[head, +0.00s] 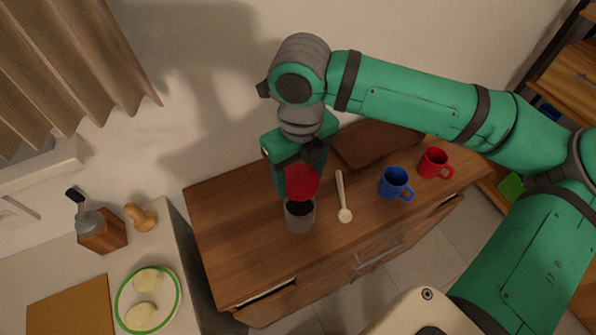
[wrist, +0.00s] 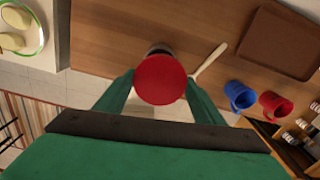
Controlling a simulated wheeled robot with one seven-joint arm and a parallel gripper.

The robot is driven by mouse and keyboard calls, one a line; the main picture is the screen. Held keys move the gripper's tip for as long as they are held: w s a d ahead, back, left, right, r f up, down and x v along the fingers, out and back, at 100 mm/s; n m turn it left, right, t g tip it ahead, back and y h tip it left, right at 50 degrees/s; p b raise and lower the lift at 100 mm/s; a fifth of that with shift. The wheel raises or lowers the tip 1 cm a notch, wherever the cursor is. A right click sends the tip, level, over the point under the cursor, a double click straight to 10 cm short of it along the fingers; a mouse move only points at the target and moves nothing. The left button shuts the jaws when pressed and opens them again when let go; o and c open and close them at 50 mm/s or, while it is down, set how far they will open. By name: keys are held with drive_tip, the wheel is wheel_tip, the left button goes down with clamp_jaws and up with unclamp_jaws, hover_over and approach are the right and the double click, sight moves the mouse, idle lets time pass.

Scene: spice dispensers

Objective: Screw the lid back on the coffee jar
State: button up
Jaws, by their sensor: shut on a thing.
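The coffee jar (head: 300,217) is a clear jar with dark contents, standing upright on the wooden cabinet top. My gripper (head: 300,178) is shut on the red round lid (head: 302,182) and holds it at the jar's mouth, toward its far side in the head view. The dark jar opening shows below the lid, so the lid does not cover it in that view. In the wrist view the lid (wrist: 160,79) sits between my two green fingers and hides most of the jar (wrist: 159,49). I cannot tell whether lid and jar touch.
A pale wooden spoon (head: 341,195) lies right of the jar. A blue mug (head: 395,183) and a red mug (head: 434,163) stand farther right. A brown tray (head: 376,143) lies behind. The cabinet top (head: 225,225) left of the jar is clear.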

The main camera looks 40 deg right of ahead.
sight(300, 191)
drive_tip(key=shift+f, duration=2.9)
drive_tip(key=shift+f, duration=1)
drive_tip(key=shift+s, duration=0.1)
drive_tip(key=shift+c, duration=0.2)
drive_tip(key=m, duration=0.9)
drive_tip(key=shift+d, duration=0.1)
